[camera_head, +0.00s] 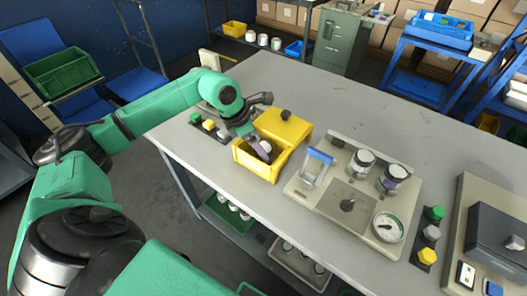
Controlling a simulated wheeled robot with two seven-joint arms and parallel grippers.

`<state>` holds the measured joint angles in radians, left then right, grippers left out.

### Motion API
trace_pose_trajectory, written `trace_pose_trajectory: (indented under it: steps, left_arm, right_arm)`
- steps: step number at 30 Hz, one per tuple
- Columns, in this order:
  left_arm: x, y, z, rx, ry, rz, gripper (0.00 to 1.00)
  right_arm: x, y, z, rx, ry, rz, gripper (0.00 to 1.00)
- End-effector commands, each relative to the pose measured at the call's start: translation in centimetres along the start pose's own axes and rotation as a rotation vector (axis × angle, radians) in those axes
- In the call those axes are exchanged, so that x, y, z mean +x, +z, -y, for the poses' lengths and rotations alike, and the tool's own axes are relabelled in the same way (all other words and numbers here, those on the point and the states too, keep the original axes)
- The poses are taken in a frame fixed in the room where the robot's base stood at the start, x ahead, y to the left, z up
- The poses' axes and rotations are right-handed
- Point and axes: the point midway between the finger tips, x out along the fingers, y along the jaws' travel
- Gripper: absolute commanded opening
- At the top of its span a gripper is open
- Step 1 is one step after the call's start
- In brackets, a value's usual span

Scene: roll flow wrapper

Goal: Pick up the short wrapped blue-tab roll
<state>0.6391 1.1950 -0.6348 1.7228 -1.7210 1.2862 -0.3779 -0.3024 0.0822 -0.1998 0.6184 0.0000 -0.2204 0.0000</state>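My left gripper (250,136) reaches down at the open front of a yellow bin (257,170). A small roll-like piece, white and purplish (265,148), shows in the bin right by the gripper's tip. It is too small to tell whether the gripper's fingers are closed on it, or whether it has a blue tab. Two white-topped rolls with dark bands, a left one (361,164) and a right one (393,178), stand upright on a beige machine plate right of the bin. My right gripper is not in view.
A grey-lidded unit (497,240) is far right. The table's back (330,100) is clear.

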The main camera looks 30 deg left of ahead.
Motion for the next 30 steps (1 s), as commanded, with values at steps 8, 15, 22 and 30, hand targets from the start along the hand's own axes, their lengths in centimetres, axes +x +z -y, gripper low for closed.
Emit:
trace_pose_trajectory:
  steps: [8,15,22,30]
  left_arm:
    - [3.7,-0.1,0.2,-0.001,-0.002,0.001,0.84]
    - [3.7,-0.2,0.1,0.0,-0.001,0.001,0.46]
    - [3.6,-0.1,0.1,0.0,-0.001,0.002,0.05]
    - [2.6,0.4,0.1,0.001,0.001,0.004,0.05]
  right_arm:
    - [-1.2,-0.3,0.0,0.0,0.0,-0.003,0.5]
    - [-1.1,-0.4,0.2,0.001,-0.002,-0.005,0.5]
    - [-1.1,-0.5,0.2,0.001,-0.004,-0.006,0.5]
    - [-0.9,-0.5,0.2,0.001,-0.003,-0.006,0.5]
